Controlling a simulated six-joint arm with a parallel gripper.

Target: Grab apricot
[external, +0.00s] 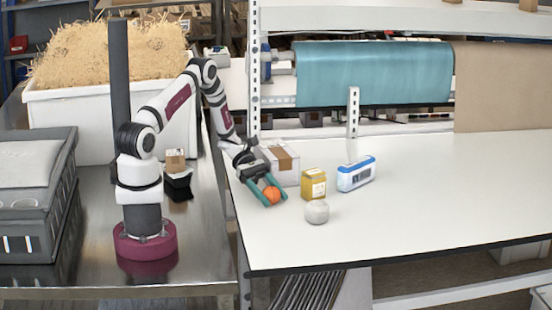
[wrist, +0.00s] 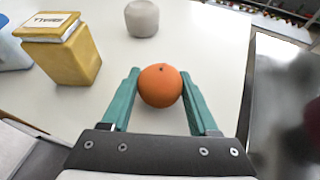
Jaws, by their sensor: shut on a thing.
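The apricot (external: 272,195) is a small round orange fruit near the left edge of the white table. In the wrist view the apricot (wrist: 160,86) sits between the tips of my two green fingers, with a small dark spot near its top. My gripper (external: 269,192) reaches down to the table from the left and is shut on the apricot. In the wrist view my gripper (wrist: 161,88) has a finger against each side of the fruit. I cannot tell whether the apricot touches the table.
A pale round object (external: 317,212) stands right of my gripper. Behind it are a yellow box (external: 314,184) and a blue and white container (external: 356,174). A taped carton (external: 284,152) stands behind my gripper. The table's right side is clear.

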